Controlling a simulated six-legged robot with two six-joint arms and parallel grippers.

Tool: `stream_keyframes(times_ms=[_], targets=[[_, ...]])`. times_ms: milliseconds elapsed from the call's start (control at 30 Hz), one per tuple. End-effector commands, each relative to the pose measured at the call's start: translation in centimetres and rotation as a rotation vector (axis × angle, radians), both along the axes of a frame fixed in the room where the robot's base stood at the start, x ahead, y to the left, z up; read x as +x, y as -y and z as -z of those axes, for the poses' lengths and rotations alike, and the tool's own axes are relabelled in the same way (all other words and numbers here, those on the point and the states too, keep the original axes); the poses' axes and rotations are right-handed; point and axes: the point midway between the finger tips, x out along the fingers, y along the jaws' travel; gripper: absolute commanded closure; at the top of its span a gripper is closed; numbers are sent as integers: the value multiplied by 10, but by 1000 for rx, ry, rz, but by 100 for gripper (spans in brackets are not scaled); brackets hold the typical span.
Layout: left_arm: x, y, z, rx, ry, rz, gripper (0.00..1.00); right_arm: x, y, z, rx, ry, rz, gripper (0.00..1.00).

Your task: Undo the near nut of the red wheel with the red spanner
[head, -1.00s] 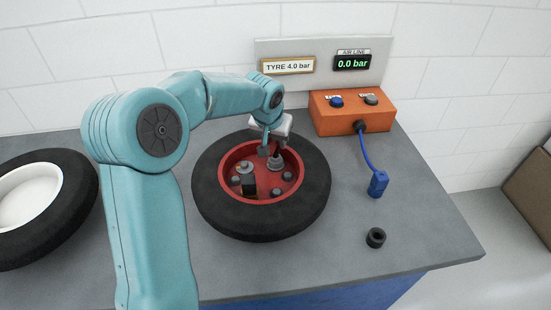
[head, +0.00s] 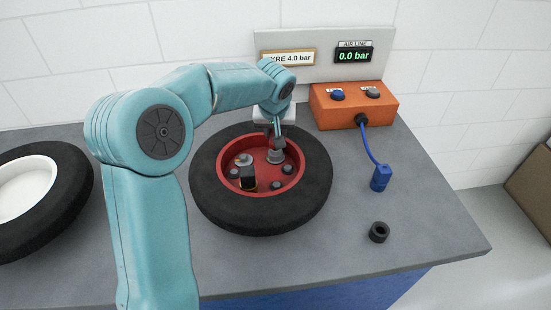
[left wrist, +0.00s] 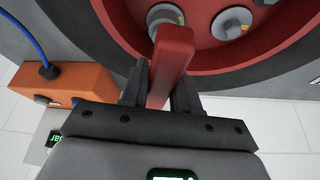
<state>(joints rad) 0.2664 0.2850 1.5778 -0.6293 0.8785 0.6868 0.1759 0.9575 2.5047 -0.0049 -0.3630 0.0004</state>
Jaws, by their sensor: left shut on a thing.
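The red wheel (head: 292,190), a red rim in a black tyre, lies flat on the bench. Several grey nuts stand inside its rim. My left gripper (head: 275,138) is over the rim's far side. In the left wrist view, my left gripper (left wrist: 160,88) is shut on the red spanner (left wrist: 172,60). The spanner's outer end overlaps the lower edge of a grey nut (left wrist: 163,14) with a coloured mark. I cannot tell whether it is seated on it. Another nut (left wrist: 232,22) is to the right. My right gripper is not in view.
An orange box (head: 350,108) with a blue-cabled plug (head: 381,178) is at the back right. A black ring (head: 378,232) lies at front right. A white-rimmed wheel (head: 28,190) lies at left.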

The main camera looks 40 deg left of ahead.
Motion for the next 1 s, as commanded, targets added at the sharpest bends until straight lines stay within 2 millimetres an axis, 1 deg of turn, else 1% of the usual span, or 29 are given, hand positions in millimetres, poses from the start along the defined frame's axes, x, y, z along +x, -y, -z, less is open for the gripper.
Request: stream_keyframes(times_ms=[33,200,533,800,1000], targets=[[1,0,2,0,1,-28,100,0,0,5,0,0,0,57],[0,0,0,1,2,-90,100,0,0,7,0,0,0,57],[0,0,0,0,1,-105,100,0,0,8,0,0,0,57],[1,1,1,0,2,-283,100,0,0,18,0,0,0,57],[0,0,-1,0,1,-306,100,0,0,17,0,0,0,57]])
